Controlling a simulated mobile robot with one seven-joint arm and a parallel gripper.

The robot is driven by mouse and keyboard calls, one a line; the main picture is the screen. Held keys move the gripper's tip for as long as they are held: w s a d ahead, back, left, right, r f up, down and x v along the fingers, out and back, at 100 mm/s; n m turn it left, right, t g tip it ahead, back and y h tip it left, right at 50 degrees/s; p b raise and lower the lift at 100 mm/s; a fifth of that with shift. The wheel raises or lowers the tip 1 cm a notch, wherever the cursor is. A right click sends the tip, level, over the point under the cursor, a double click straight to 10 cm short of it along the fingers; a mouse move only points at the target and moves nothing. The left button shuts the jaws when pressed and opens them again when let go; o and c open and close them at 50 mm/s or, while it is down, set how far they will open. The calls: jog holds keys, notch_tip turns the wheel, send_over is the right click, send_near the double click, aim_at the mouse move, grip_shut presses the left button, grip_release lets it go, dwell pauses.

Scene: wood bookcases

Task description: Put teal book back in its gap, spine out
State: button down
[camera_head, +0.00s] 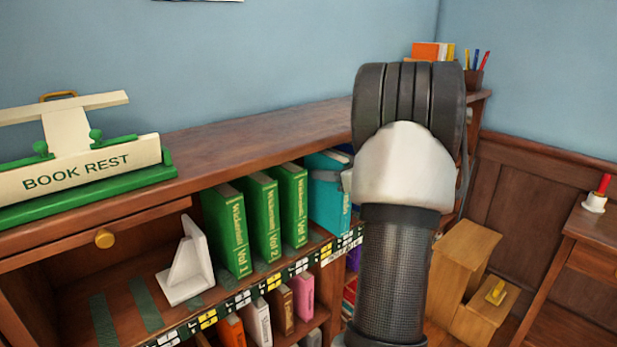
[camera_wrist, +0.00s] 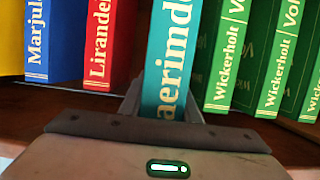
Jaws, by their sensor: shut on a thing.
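The teal book (camera_head: 328,208) is upright at the bookcase's upper shelf, right of the green Wickerholt volumes (camera_head: 254,220). Its lettered spine faces out toward me and seems to stand forward of the green spines. My gripper (camera_head: 335,176) is shut on it; my wrist hides part of the book. In the wrist view, the teal book (camera_wrist: 170,65) is between the gripper's fingers (camera_wrist: 165,105), with the green volumes (camera_wrist: 232,65) on its right and a red book (camera_wrist: 105,45) on its left. How deep it sits in the row is hidden.
A white bookend (camera_head: 187,265) stands left of the green volumes. The book rest (camera_head: 90,175) is on the bookcase top. More books (camera_head: 258,322) fill the lower shelf. A wooden step stool (camera_head: 465,262) and a side table (camera_head: 590,225) are at right.

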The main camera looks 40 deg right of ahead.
jog(key=w, duration=0.6)
jog(key=shift+w+a+r, duration=0.15)
jog(key=shift+w+a, duration=0.15)
jog(key=shift+w, duration=0.1)
jog(key=f, duration=0.3)
jog(key=shift+w+f, duration=0.25)
jog(key=shift+w, duration=0.15)
jog(key=shift+f+b, duration=0.15)
jog(key=shift+b, duration=0.15)
jog(key=c, duration=1.3)
grip_release()
jog(key=shift+f, duration=0.1)
jog(key=shift+c, duration=0.2)
send_near(310, 163)
notch_tip(310, 163, down, 4)
jog(key=d, duration=0.2)
jog(key=shift+w+a+f+p, duration=0.15)
jog(key=shift+w+p, duration=0.2)
jog(key=shift+w, duration=0.1)
